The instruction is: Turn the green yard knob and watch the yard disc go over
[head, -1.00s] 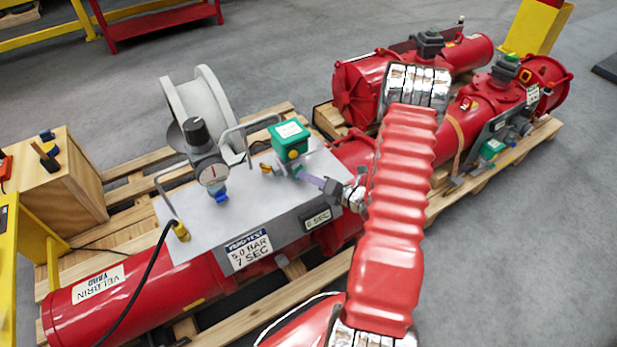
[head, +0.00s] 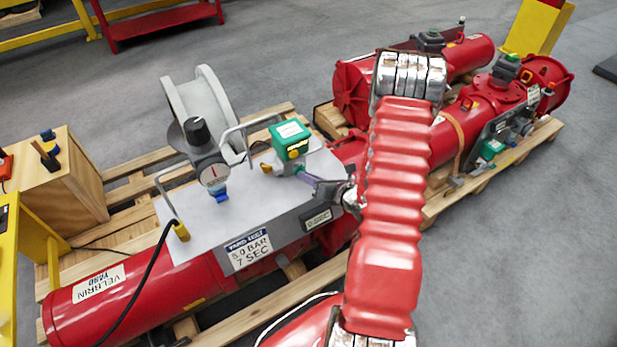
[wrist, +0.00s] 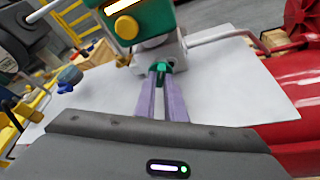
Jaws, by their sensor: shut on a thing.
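The green valve box (head: 290,138), with a pale label on top and a yellow button on its front, stands on the grey plate (head: 200,225). It also shows at the top of the wrist view (wrist: 137,20). Below it, the green knob (wrist: 160,68) sits between the tips of my two purple fingers. My gripper (wrist: 161,72) is shut on this knob, and the fingers cover part of it. In the head view my gripper (head: 300,174) reaches in from the right, its body partly behind my arm. I cannot make out a yard disc for certain.
A pressure gauge (head: 213,174) and metal hoop handles (head: 250,135) stand close left of the box. A black cable (head: 140,290) runs over the red cylinder (head: 150,290). More red actuators (head: 500,95) lie on a pallet at right. Grey floor is open behind.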

